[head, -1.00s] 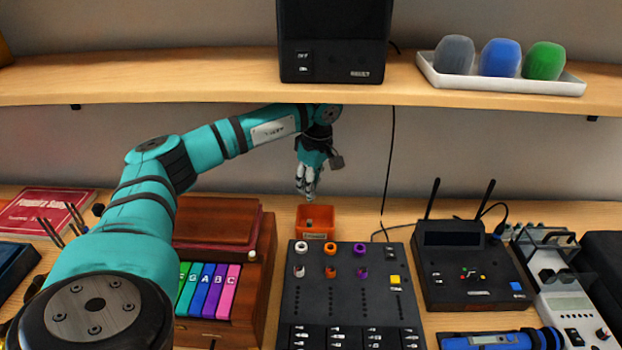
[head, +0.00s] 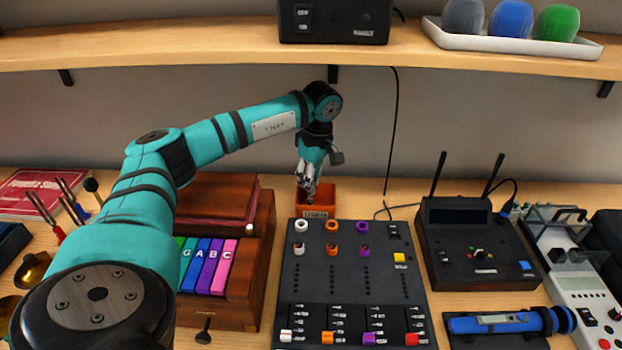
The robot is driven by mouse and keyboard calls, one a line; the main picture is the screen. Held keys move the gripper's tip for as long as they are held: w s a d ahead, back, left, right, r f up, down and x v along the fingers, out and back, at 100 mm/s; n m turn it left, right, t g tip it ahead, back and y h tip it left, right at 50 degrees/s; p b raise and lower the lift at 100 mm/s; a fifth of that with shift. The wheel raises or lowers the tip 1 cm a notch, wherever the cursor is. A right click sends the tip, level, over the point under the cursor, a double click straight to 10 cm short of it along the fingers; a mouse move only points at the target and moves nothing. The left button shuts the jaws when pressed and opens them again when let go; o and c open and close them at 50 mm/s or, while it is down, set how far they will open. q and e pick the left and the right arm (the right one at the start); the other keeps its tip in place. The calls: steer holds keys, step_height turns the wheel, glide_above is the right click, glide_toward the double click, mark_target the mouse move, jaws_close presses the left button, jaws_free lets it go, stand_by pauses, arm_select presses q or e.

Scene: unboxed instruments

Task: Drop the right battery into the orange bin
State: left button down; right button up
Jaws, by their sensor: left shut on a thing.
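The orange bin (head: 321,200) stands on the table at the back, just behind the black mixer panel. My left gripper (head: 308,190) points down at the bin, with its fingertips at or just inside the bin's opening. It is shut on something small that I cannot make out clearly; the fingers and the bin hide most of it. I cannot pick out a battery as a separate thing in the head view. My right gripper is not in view.
The black mixer panel (head: 347,285) with colored knobs lies in front of the bin. A wooden box with colored keys (head: 208,265) stands left, a black device with two antennas (head: 476,250) right. A shelf (head: 200,45) runs above my arm.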

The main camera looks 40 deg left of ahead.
arm_select(q)
steer(key=c, duration=1.5)
jaws_free()
steer(key=shift+o, duration=1.2)
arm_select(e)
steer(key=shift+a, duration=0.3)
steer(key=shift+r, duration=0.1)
